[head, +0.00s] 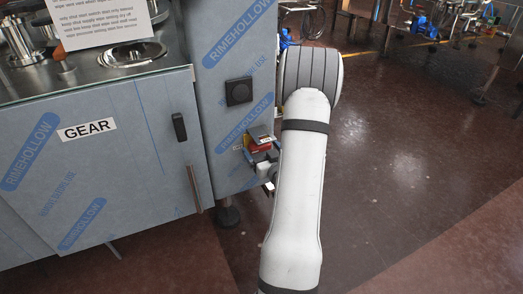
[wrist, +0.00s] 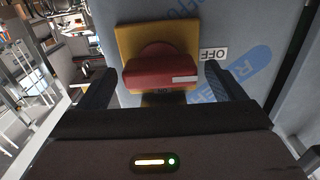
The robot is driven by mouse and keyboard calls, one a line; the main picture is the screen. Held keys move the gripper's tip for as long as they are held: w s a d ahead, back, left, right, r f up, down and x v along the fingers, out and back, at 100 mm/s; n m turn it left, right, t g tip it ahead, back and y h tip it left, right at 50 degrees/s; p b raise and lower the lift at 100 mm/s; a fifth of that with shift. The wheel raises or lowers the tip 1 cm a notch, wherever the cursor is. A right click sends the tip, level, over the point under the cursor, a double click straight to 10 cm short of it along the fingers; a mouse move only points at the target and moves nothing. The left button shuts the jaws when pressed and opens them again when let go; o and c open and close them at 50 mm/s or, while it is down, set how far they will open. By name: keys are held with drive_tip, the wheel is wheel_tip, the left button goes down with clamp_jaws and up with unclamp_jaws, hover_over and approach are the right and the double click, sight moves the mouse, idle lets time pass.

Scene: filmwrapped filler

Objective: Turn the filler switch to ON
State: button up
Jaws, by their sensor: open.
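The filler switch is a red rotary handle (wrist: 160,72) on a yellow square plate (wrist: 130,42), fixed to the film-wrapped cabinet side. A label reading OFF (wrist: 213,54) sits to the right of the handle in the wrist view. My gripper (wrist: 155,88) is open, with one dark finger on each side of the red handle; I cannot tell whether either finger touches it. In the head view the switch (head: 260,143) is at the cabinet's right part, and my gripper (head: 266,162) is right at it, partly hidden by my arm. No ON label is visible.
The brown floor (head: 410,165) to the right is clear; machinery stands far back.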

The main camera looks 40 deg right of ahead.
drive_tip(key=shift+c, duration=0.6)
drive_tip(key=c, duration=0.8)
drive_tip(key=shift+c, duration=0.2)
drive_tip(key=shift+m, duration=0.3)
drive_tip(key=m+b, duration=0.1)
drive_tip(key=m, duration=0.4)
drive_tip(key=shift+m, duration=0.3)
drive_tip(key=m, duration=0.5)
drive_tip(key=shift+d+m, duration=0.1)
drive_tip(key=shift+m, duration=0.2)
drive_tip(key=o, duration=1)
drive_tip(key=shift+c, duration=0.2)
